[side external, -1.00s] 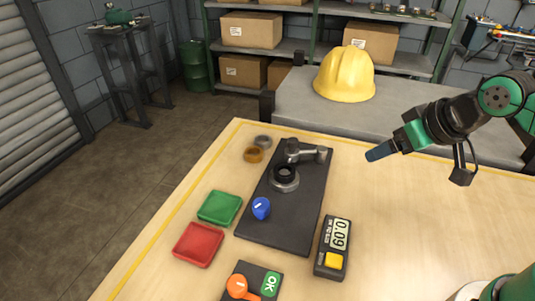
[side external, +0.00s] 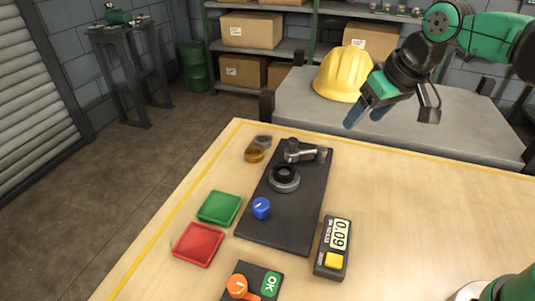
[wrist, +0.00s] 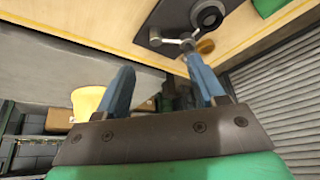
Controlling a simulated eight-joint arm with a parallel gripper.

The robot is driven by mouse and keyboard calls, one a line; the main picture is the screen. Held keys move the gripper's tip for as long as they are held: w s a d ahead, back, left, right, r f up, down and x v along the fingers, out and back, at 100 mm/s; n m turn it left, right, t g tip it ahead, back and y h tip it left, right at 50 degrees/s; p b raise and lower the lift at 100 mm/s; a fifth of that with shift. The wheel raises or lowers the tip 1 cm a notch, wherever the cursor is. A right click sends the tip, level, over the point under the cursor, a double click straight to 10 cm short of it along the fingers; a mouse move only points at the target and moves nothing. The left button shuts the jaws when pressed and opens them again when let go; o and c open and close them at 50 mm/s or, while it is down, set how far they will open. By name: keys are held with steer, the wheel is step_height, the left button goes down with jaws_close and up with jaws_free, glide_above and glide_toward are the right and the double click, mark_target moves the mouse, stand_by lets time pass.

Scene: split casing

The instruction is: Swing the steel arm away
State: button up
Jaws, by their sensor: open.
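The steel arm (side external: 308,154) is a grey metal lever on a post at the far end of the dark base plate (side external: 288,220). It points to the right and lies beyond the dark ring-shaped casing (side external: 284,178). In the wrist view the steel arm (wrist: 170,41) shows near the top, with the casing (wrist: 209,15) beside it. My gripper (side external: 364,117) is open and empty, in the air to the right of and above the steel arm, apart from it. Its two blue fingers (wrist: 160,90) are spread in the wrist view.
A blue knob (side external: 261,208) sits on the plate. Green (side external: 219,208) and red (side external: 197,245) trays lie left. A meter reading 0.09 (side external: 333,248) stands right. Amber and grey rings (side external: 254,155) lie beyond the plate. A yellow helmet (side external: 342,74) is on the grey bench behind. The table's right side is clear.

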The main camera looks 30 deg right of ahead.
steer(key=w+a+g, duration=0.2)
steer(key=w, duration=0.5)
steer(key=g, duration=0.3)
glide_above(293, 139)
steer(key=f, duration=0.4)
steer(key=shift+s+d+f, duration=0.15)
steer(key=shift+s, duration=0.25)
steer(key=shift+w+a+f, duration=0.2)
steer(key=shift+w+f, duration=0.1)
steer(key=shift+f, duration=3)
jaws_close()
